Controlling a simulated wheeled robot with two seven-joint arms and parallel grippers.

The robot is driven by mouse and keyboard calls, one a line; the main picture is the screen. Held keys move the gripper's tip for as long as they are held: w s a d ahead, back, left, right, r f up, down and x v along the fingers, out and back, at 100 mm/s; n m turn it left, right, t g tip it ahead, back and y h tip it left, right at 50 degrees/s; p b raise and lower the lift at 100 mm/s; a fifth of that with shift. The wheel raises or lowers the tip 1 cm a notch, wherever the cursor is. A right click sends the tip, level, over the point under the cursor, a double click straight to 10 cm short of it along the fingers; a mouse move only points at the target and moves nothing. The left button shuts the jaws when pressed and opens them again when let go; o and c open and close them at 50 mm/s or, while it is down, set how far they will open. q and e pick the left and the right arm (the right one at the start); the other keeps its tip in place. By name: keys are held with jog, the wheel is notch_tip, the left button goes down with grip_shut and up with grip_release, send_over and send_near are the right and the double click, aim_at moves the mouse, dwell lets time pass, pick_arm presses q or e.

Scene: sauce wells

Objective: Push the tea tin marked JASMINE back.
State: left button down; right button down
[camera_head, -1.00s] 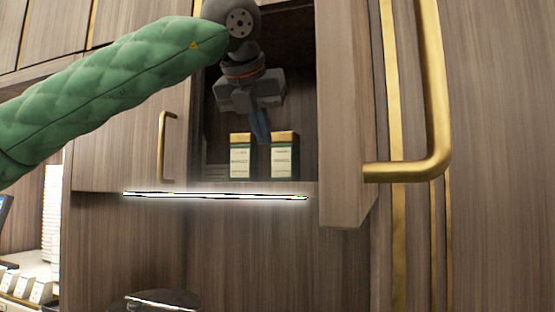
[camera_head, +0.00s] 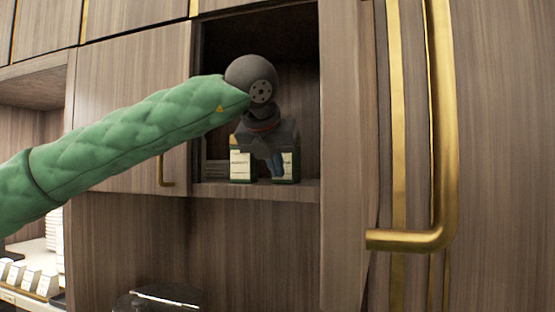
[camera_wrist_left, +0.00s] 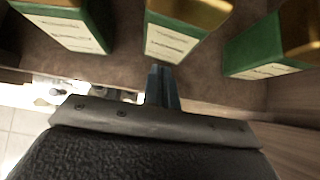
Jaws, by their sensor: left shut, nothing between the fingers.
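Two green tea tins with pale labels stand on the cabinet shelf in the head view, a left one (camera_head: 242,166) and a right one (camera_head: 289,168). The lettering is too small to read surely, so I cannot tell which is JASMINE. The left wrist view shows three tins with gold lids: left (camera_wrist_left: 68,28), middle (camera_wrist_left: 172,40) and right (camera_wrist_left: 262,60). My left gripper (camera_head: 276,167) is shut and empty, with its blue fingers in front of the tins. In the left wrist view its fingertips (camera_wrist_left: 162,72) point at the middle tin's base; contact is unclear. My right gripper is out of view.
The open cabinet door (camera_head: 347,150) stands close on the right, with a large brass handle (camera_head: 440,150) beyond it. A closed door (camera_head: 130,110) is on the left. The shelf edge (camera_head: 255,190) runs below the tins.

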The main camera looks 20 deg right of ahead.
aim_at(288, 167)
pick_arm(q)
jog(key=shift+w+d+f, duration=0.1)
jog(key=shift+w+d, duration=0.2)
jog(key=shift+w, duration=0.15)
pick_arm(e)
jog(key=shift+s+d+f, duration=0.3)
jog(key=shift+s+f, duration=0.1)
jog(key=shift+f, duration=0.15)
